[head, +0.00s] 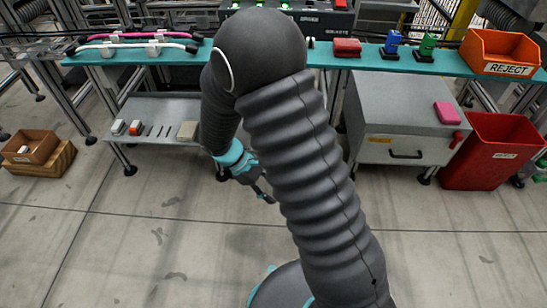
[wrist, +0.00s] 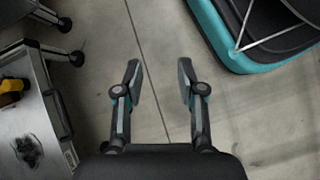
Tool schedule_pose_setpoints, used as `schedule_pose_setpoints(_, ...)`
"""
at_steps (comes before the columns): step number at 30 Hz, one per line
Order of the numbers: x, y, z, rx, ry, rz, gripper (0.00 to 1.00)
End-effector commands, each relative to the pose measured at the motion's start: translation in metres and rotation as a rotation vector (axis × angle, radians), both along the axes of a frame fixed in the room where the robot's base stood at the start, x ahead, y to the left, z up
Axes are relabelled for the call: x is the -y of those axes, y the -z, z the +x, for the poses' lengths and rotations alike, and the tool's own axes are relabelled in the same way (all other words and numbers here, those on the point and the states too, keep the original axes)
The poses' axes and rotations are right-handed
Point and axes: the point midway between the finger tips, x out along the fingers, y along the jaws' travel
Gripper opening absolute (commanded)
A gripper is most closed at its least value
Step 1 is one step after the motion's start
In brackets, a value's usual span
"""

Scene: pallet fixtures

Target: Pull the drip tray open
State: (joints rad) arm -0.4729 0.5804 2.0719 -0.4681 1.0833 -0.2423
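The grey metal cabinet (head: 440,108) stands under the bench at right in the head view. Its front has a dark bar handle (head: 406,155) and a small yellow label; this front looks like the drip tray's, and it sits flush and closed. My gripper (head: 264,193) hangs over the floor left of the cabinet, well apart from the handle and partly behind my arm. In the wrist view my gripper (wrist: 159,78) is open, its two fingers spread with only bare floor between them.
A red bin (head: 492,150) stands right of the cabinet, and a pink block (head: 447,113) lies on top. A low metal table (head: 160,108) with small parts stands at left. The teal bench (head: 440,62) runs above. The floor in front is clear.

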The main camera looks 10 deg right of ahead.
Motion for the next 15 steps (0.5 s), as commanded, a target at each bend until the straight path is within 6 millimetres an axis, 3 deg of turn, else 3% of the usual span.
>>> schedule_pose_setpoints(1,-0.002,0.018,0.003,-0.044,-0.059,-0.031,0.39)
schedule_pose_setpoints(15,-0.008,0.145,0.045,-0.479,-0.648,-0.335,0.39)
